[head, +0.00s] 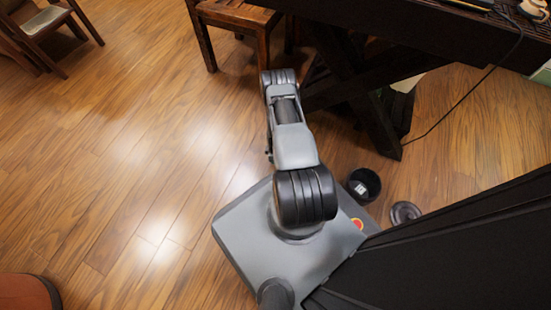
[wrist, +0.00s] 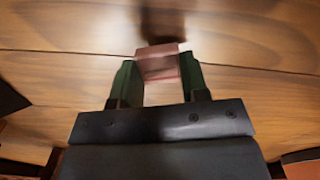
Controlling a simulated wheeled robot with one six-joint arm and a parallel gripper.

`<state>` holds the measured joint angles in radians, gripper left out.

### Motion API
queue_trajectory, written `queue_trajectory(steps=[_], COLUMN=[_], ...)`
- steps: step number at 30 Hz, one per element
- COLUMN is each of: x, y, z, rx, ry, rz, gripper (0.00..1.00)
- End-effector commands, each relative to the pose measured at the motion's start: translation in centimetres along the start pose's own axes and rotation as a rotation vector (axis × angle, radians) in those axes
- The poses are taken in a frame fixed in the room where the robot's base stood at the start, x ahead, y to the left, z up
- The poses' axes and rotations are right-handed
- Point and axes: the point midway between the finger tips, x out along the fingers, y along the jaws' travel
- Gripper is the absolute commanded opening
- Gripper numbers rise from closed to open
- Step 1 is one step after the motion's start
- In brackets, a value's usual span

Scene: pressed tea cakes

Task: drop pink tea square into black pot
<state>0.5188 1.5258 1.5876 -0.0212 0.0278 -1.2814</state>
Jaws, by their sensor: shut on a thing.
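My gripper (wrist: 158,66) shows in the wrist view, with its two green fingers shut on the pink tea square (wrist: 160,62). The square sits between the fingertips, slightly blurred, with wooden floor behind it and a dark shadow beyond. In the head view my arm reaches up the picture, and the gripper and the square are hidden. A round black vessel (head: 362,185), which looks like the black pot, stands on the floor right of my base. A small pale patch shows on or in it. No pot can be made out in the wrist view.
A dark table (head: 450,30) with crossed legs stands at the top right. A wooden chair (head: 238,14) stands at the top middle, another (head: 45,22) at the top left. A dark disc (head: 405,213) lies beside the black vessel. The floor (head: 120,160) at left is mostly clear.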

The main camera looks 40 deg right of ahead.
Motion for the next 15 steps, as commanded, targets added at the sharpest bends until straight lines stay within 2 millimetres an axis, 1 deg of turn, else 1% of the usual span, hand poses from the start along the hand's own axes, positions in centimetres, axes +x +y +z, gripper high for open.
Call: queue_trajectory(steps=[1, 6, 9, 12, 15], x=[-1.6, -4.7, -6.2, -7.2, -7.8], y=[0.1, 0.1, 0.1, 0.1, 0.0], z=[0.0, 0.0, 0.0, 0.0, 0.0], rx=[0.000, 0.000, 0.000, -0.001, -0.001], ry=[0.000, 0.000, 0.000, 0.000, 0.000], rz=[0.002, 0.001, 0.001, 0.000, 0.000], gripper=[0.19, 0.19, 0.19, 0.19, 0.19])
